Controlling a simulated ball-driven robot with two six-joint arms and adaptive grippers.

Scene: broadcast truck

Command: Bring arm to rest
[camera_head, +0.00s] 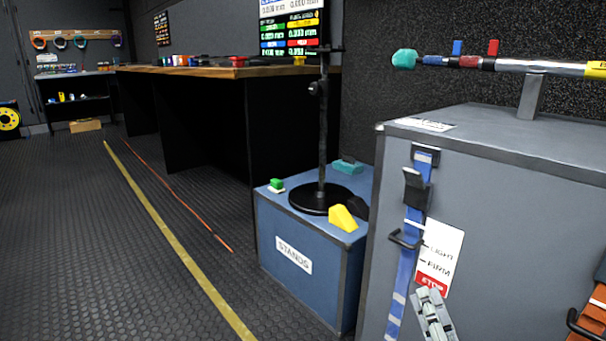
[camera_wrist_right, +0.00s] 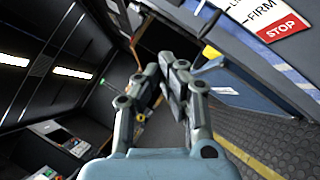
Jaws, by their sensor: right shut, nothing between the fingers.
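My right gripper (camera_head: 432,312) shows at the bottom of the head view, in front of the grey cabinet (camera_head: 480,165). In the right wrist view the right gripper (camera_wrist_right: 168,72) has its fingers close together with nothing between them. It is apart from the white and red label (camera_head: 441,257) on the cabinet's front, as far as I can tell. The label also shows at the top right of the wrist view (camera_wrist_right: 268,20). My left gripper is in neither view.
A blue strap (camera_head: 408,230) with a buckle and black handle runs down the cabinet. A blue STANDS box (camera_head: 310,250) holds a black stand (camera_head: 322,198) and a yellow wedge (camera_head: 342,218). A workbench (camera_head: 215,72) stands behind. The dark floor left of the yellow line (camera_head: 170,231) is clear.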

